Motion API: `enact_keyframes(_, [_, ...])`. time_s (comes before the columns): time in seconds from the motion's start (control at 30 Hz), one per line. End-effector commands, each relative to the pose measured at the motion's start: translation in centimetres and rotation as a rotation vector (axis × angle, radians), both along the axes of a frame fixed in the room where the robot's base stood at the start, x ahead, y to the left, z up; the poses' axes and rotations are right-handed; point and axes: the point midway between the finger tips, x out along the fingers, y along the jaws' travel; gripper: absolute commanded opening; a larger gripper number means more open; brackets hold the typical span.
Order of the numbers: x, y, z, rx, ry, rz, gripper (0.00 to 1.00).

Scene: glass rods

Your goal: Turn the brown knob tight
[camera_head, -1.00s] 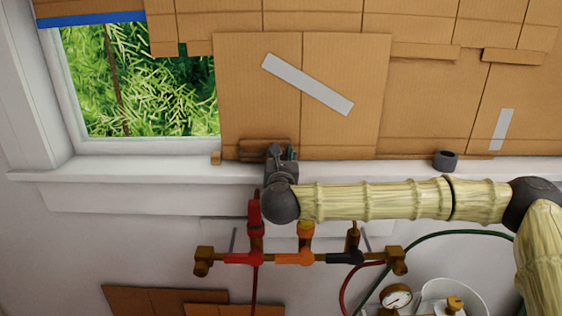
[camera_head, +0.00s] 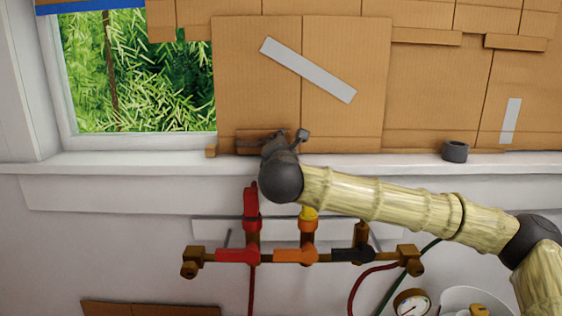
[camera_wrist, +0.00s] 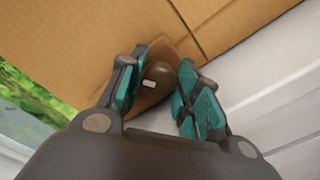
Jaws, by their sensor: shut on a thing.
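The brown knob (camera_wrist: 157,78) shows in the wrist view as a dark brown rounded piece with a small pale mark, in front of the cardboard. The teal-padded fingers of my gripper (camera_wrist: 165,62) stand on either side of it and are shut on it. In the head view my gripper (camera_head: 283,142) is at the window ledge, against the lower edge of the cardboard. A brown piece (camera_head: 247,141) shows just left of it there; my wrist hides most of the contact. I cannot tell from the head view how far the knob is turned.
Cardboard sheets (camera_head: 345,60) cover the wall beside the window (camera_head: 150,75). A dark ring (camera_head: 455,151) sits on the white ledge (camera_head: 370,165) to the right. Below my wrist is a brass manifold with red, orange and black handles (camera_head: 294,256), with hoses and a gauge (camera_head: 411,303).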

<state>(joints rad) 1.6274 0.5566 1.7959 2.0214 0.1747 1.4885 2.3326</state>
Motion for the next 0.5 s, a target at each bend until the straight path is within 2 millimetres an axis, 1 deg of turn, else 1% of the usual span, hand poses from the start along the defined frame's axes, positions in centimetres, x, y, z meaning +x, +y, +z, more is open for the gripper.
enact_keyframes(0.03, [0.02,0.00,-0.85,0.044,-0.001,-0.001,0.09])
enact_keyframes(0.3, [0.00,-0.03,-0.80,0.291,-0.001,0.000,0.09])
enact_keyframes(0.5, [0.01,-0.04,-0.71,0.439,0.000,0.000,0.09])
